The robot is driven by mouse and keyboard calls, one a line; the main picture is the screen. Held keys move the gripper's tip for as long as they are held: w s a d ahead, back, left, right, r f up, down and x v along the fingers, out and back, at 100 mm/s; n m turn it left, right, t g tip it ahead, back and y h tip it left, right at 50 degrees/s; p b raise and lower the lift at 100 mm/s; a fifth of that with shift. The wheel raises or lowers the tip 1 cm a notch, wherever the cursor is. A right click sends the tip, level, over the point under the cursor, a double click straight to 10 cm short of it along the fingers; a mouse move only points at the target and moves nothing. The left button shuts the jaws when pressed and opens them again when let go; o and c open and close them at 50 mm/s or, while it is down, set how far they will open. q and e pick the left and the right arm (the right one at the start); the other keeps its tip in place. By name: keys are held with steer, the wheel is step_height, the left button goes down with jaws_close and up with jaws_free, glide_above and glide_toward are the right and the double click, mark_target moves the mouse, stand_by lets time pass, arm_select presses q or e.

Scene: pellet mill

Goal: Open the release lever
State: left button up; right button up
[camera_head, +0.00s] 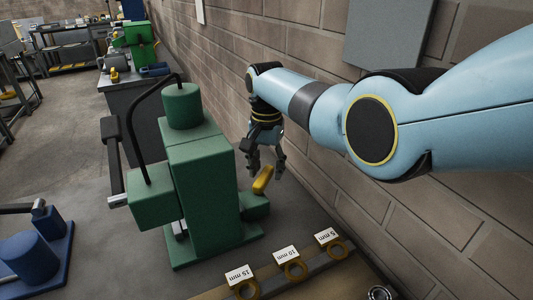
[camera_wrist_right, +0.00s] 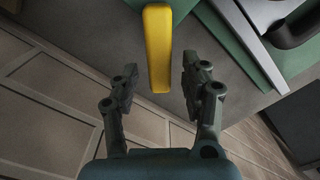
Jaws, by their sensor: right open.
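The release lever is a yellow bar (camera_head: 263,180) on the right side of the green pellet mill (camera_head: 205,195), tilted in the head view. In the right wrist view the yellow lever (camera_wrist_right: 158,48) points down toward the space between my fingers. My right gripper (camera_head: 266,172) is open beside the mill, close to the lever. In the wrist view its two fingertips (camera_wrist_right: 158,82) stand to either side of the lever's lower end, with a gap on both sides. My left gripper is not in view.
A brick wall (camera_head: 300,100) runs close along my right arm. Yellow rings (camera_head: 295,270) with labels 15 mm, 10 mm and 5 mm lie at the front. A blue machine (camera_head: 32,255) stands at the left. A green machine (camera_head: 133,40) sits on a far bench.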

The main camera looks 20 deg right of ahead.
mark_target(267, 170)
step_height(267, 170, up, 12)
steer(key=shift+f, duration=0.2)
steer(key=shift+f, duration=0.1)
stand_by(0.4)
